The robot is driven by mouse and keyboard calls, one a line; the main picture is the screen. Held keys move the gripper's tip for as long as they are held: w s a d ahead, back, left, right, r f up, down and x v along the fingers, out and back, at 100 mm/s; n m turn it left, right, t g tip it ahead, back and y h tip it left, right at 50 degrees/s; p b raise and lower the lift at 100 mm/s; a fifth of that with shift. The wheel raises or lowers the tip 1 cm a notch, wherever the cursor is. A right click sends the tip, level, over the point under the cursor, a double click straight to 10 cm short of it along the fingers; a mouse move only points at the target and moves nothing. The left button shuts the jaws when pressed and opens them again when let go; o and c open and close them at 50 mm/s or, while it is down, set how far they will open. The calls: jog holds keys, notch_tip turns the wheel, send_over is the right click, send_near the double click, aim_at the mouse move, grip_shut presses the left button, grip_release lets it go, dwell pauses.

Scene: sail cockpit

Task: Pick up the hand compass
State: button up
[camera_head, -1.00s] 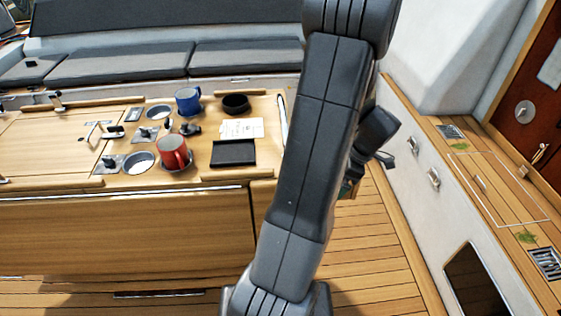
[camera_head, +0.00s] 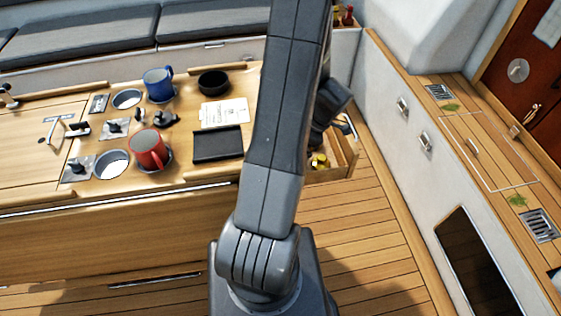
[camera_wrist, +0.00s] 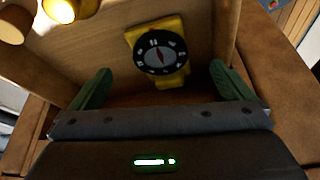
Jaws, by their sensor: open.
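The hand compass (camera_wrist: 160,53) has a round black dial with white marks on a yellow body. In the wrist view it lies on the wooden floor of an open box-like drawer (camera_wrist: 100,45). My gripper (camera_wrist: 162,88) is open, with its green fingers to the left and right, apart from the compass and just below it in the picture. In the head view a small yellow thing (camera_head: 319,160) shows in the drawer at the table's right end. My arm hides part of that drawer, and my gripper is mostly hidden there.
Another yellow object (camera_wrist: 60,10) is near the compass at the drawer's upper left. The drawer's wooden walls stand close on both sides. The table holds a red mug (camera_head: 148,150), a blue mug (camera_head: 158,84), a black bowl (camera_head: 213,82) and a black tray (camera_head: 218,144).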

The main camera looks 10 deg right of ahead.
jog(key=shift+p+x, duration=0.45)
jog(key=shift+x, duration=2.6)
jog(key=c, duration=1.2)
jog(key=shift+d+r, duration=0.1)
